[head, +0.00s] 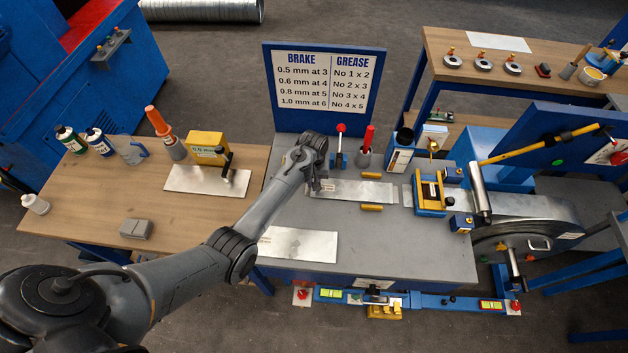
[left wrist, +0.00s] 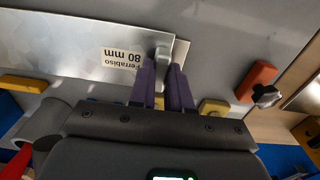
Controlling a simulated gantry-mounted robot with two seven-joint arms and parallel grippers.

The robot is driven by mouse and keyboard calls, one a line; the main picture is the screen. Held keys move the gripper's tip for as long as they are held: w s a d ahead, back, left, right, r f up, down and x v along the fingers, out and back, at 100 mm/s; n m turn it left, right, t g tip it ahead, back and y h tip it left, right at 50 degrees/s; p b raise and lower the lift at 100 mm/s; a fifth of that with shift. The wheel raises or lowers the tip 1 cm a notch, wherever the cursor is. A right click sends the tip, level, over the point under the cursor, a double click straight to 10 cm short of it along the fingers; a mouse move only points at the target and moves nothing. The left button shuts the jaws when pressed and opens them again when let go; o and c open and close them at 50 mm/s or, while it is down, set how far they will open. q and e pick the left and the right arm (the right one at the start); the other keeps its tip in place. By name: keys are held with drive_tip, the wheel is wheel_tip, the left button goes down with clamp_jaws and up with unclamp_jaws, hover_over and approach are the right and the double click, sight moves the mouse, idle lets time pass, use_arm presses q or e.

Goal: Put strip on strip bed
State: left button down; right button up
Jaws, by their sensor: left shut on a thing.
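A shiny metal strip (head: 352,191) lies flat on or just above the grey bench top, right of my left gripper (head: 314,186). In the left wrist view the strip (left wrist: 75,45) carries a white label reading "Ferrabiso 80 mm". My left gripper (left wrist: 168,88) has its purple fingers shut on a small grey tab (left wrist: 162,66) at the strip's end. Yellow guide blocks (head: 371,208) sit beside the strip. I cannot tell whether the strip touches the bed surface. My right gripper is not in view.
Another metal sheet (head: 299,245) lies at the bench's front left. A blue and yellow machine (head: 430,192) stands right of the strip. A red-knobbed lever (head: 340,145) and a cup with a red handle (head: 365,152) stand behind. The bench front right is clear.

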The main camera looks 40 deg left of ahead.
use_arm(q)
drive_tip(key=c, duration=1.1)
unclamp_jaws()
wheel_tip(320, 180, up, 11)
drive_tip(key=s+d+f+m+t+y, duration=0.1)
drive_tip(key=s+d+f+m, duration=0.15)
drive_tip(key=s, duration=0.45)
drive_tip(key=s+d+f+m+t, duration=0.1)
drive_tip(key=s+d+f+m, duration=0.15)
drive_tip(key=s, duration=0.55)
drive_tip(key=s+d+r+m, duration=0.1)
drive_tip(key=s+d+r, duration=0.1)
drive_tip(key=s+d, duration=0.1)
drive_tip(key=s+d+r+m+t, duration=0.1)
drive_tip(key=s+d+r, duration=0.1)
drive_tip(key=s, duration=0.4)
drive_tip(key=s+d+r+m+h+p, duration=0.1)
drive_tip(key=s+d+r+m, duration=0.1)
drive_tip(key=s, duration=0.3)
drive_tip(key=shift+s+d+r+t, duration=0.1)
drive_tip(key=shift+d+t, duration=0.05)
drive_tip(key=shift+d, duration=0.3)
drive_tip(key=shift+s+d+t, duration=0.1)
drive_tip(key=shift+d+t, duration=0.05)
drive_tip(key=shift+d, duration=0.25)
